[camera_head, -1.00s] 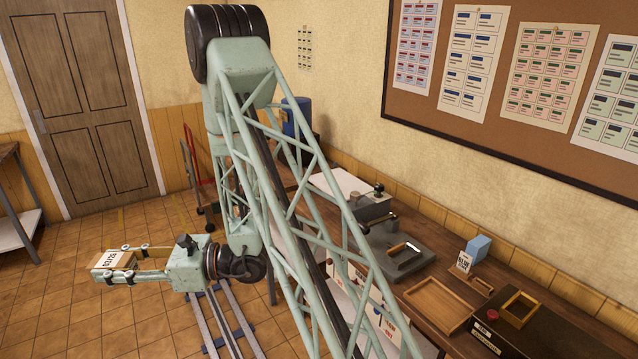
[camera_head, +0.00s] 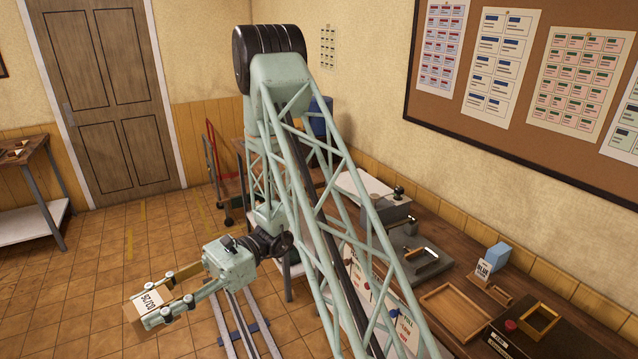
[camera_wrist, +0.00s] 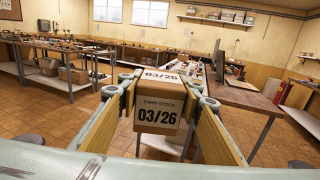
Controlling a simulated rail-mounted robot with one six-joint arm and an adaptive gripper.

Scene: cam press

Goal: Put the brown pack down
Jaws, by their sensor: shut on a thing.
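The brown pack (camera_wrist: 159,108) is a small box with a white label reading "CARD STOCK 03/26". In the wrist view it sits between the two wooden-faced fingers of my gripper (camera_wrist: 164,110), which is shut on it. In the head view the pack (camera_head: 147,303) is at the lower left, held in my gripper (camera_head: 159,300) out over the tiled floor. It is clear of any table there. Part of its sides is hidden by the fingers.
At the right, a long bench bears a wooden tray (camera_head: 455,307), a grey press (camera_head: 420,262), a blue block (camera_head: 498,256) and a dark box with a red button (camera_head: 511,326). Floor rails (camera_head: 236,325) run below the arm. A table (camera_head: 25,160) stands at the far left.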

